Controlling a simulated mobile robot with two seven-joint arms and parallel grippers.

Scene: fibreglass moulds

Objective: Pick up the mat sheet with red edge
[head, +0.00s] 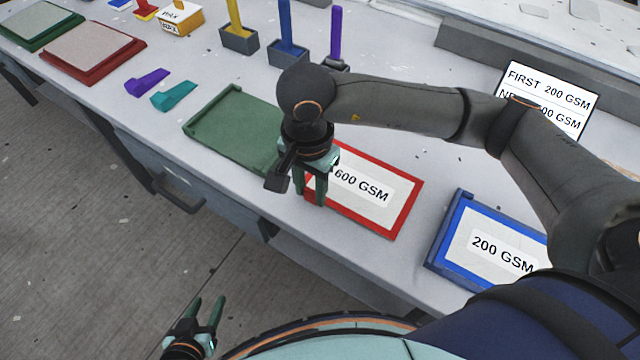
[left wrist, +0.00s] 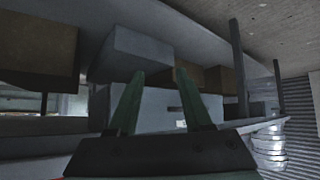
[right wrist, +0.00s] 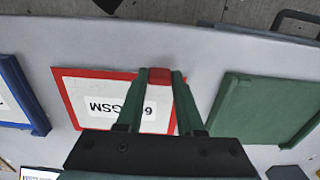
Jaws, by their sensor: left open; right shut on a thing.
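The mat sheet with red edge (head: 372,190) lies on the bench, labelled "600 GSM". It also shows in the right wrist view (right wrist: 92,88), partly behind my fingers. My right gripper (head: 318,194) is at its left edge in the head view. In the right wrist view the right gripper (right wrist: 160,75) is shut on a small red part at the sheet's edge. The sheet looks flat; I cannot tell whether it is lifted. My left gripper (head: 207,310) is open and empty, low in front of the bench, and its fingers show in the left wrist view (left wrist: 156,78).
A blue-edged sheet (head: 490,245) labelled "200 GSM" lies to the right, a green tray (head: 232,130) to the left. A sign (head: 548,95) reading "FIRST 200 GSM" stands behind, partly hidden by my right arm. Holders with coloured handles (head: 288,55) stand at the back.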

